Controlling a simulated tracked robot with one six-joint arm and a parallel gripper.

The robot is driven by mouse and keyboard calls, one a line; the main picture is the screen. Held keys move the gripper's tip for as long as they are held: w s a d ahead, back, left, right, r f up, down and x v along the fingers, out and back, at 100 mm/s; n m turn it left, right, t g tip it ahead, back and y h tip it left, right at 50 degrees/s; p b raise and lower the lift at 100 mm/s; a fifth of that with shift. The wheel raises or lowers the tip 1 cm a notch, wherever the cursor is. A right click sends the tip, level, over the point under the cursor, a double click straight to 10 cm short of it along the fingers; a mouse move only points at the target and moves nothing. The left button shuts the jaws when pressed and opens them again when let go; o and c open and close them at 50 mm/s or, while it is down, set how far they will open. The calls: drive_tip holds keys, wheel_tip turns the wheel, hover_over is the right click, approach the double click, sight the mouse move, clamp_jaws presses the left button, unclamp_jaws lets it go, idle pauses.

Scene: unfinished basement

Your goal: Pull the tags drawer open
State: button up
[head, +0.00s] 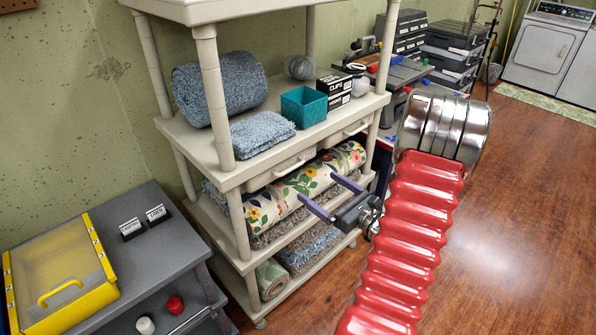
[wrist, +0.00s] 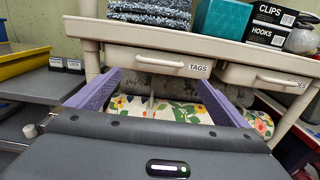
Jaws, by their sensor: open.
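The tags drawer (wrist: 142,60) is a beige drawer front under the shelf board, with a bar handle and a TAGS label in the wrist view. It looks shut. In the head view it is the left drawer (head: 279,171) of the beige shelf unit. My gripper (head: 317,186) is open and empty, its two purple fingers pointing at the shelf unit from in front. In the wrist view the fingers (wrist: 158,78) spread below the drawer's handle (wrist: 150,61), apart from it. The floral roll shows between and behind them.
A second drawer (wrist: 268,80) with a handle sits to the right; its label is partly cut off. The floral roll (head: 300,190) lies on the shelf below. A teal bin (head: 304,106) and boxes stand above. A grey cart (head: 160,240) with a yellow case is at left. Floor at right is clear.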

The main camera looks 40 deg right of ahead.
drive_tip(key=w, duration=1.1)
drive_tip(key=shift+w+a, duration=0.2)
drive_tip(key=shift+w, duration=0.1)
drive_tip(key=shift+c, duration=0.5)
